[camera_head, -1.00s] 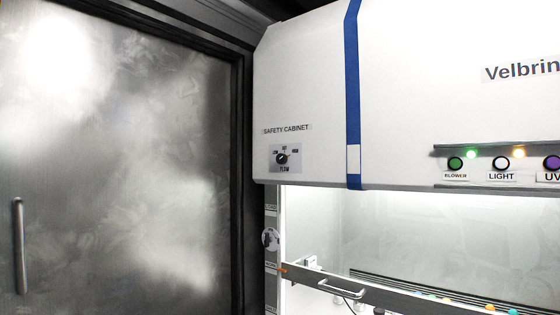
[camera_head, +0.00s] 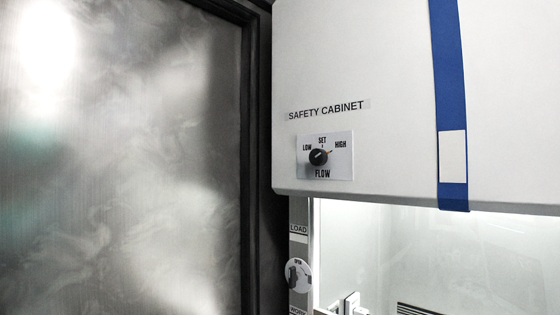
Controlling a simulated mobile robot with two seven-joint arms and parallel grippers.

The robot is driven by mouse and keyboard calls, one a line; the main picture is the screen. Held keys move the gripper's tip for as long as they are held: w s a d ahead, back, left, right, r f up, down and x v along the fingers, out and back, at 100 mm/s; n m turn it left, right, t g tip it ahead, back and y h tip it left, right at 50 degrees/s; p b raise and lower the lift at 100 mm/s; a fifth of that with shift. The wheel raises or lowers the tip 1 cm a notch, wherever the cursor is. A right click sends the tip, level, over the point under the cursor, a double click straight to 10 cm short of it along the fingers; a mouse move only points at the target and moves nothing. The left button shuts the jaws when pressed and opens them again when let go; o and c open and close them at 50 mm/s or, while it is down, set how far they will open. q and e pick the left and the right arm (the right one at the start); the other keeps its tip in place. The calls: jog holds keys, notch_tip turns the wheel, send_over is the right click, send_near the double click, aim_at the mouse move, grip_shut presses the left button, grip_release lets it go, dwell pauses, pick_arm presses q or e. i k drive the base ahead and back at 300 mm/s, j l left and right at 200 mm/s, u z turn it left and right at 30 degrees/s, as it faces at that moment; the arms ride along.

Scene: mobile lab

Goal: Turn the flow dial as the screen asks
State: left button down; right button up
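The flow dial (camera_head: 318,157) is a dark round knob on a pale plate (camera_head: 341,168) on the white front of the safety cabinet (camera_head: 385,60). The plate is marked LOW at left, SET at top, HIGH at right and FLOW below. No screen with a request is in view. Neither of my grippers is in view.
A metal door (camera_head: 120,150) with a dark frame (camera_head: 256,150) fills the left. A blue strip (camera_head: 448,60) runs down the cabinet front.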

aim_at(317, 156)
jog(key=i+j+u, duration=0.15)
jog(key=i+j, duration=0.5)
jog(key=i, duration=0.05)
